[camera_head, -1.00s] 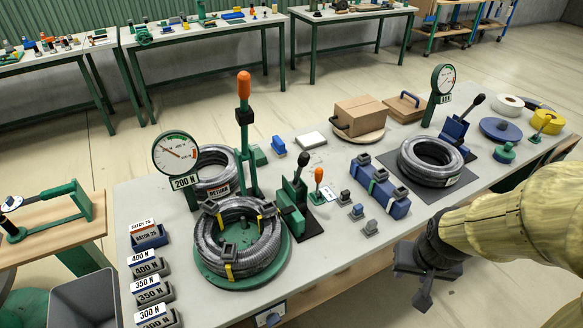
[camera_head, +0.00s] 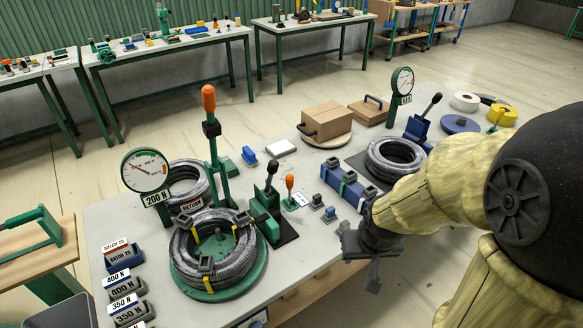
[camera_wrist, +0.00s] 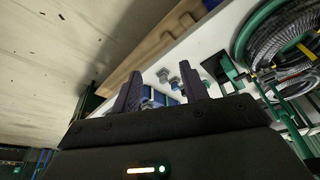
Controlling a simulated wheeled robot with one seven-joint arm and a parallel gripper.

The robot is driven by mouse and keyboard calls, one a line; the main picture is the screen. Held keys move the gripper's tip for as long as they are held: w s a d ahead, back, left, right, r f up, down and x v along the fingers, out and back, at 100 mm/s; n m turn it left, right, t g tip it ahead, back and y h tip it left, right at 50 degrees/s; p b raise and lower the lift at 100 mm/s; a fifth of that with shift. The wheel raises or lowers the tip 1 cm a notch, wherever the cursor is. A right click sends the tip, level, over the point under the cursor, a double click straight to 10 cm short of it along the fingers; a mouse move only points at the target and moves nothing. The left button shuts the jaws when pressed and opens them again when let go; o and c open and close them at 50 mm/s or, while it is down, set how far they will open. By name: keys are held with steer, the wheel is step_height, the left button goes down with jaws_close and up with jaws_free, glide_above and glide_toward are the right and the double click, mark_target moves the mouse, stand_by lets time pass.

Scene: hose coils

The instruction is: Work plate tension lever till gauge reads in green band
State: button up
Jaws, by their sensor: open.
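A round gauge (camera_head: 146,171) with a 200 N plate stands at the table's left. Its needle appears to point up-left; the band under it is too small to tell. In front, a green round plate (camera_head: 258,276) bears a black hose coil (camera_head: 243,262) with yellow ties. Beside the plate is a green lever block (camera_head: 264,215) with a black-knobbed lever (camera_head: 271,174). Behind the coil, a tall green post has an orange handle (camera_head: 208,98). Which is the tension lever, I cannot tell. My gripper (camera_head: 366,262) is open and empty near the table's front edge, right of these; it also shows in the wrist view (camera_wrist: 162,90).
A small orange-knobbed lever (camera_head: 290,182), a blue clamp box (camera_head: 345,187) and small grey blocks stand between the plate and my arm. A second gauge (camera_head: 402,80) and coil (camera_head: 395,157) are farther right. Weight blocks (camera_head: 125,287) line the left edge.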

steer(key=w+a+r+n+t+y+p, duration=0.1)
steer(key=w+a+r+t+p, duration=0.15)
steer(key=w, duration=0.45)
steer(key=w+a+r+n+t+p, duration=0.1)
steer(key=w+a+n+t+p, duration=0.15)
steer(key=w, duration=0.35)
steer(key=n+t+y+p, duration=0.2)
steer(key=n+y+p, duration=0.1)
steer(key=y+p, duration=0.25)
glide_toward(275, 163)
steer(key=shift+d+f+y+b, duration=0.15)
steer(key=shift+f+y+b, duration=0.2)
steer(key=shift+f, duration=0.05)
steer(key=shift+w+f, duration=0.1)
steer(key=shift+x, duration=4.2)
steer(key=shift+w+b, duration=0.25)
steer(key=shift+b, duration=0.15)
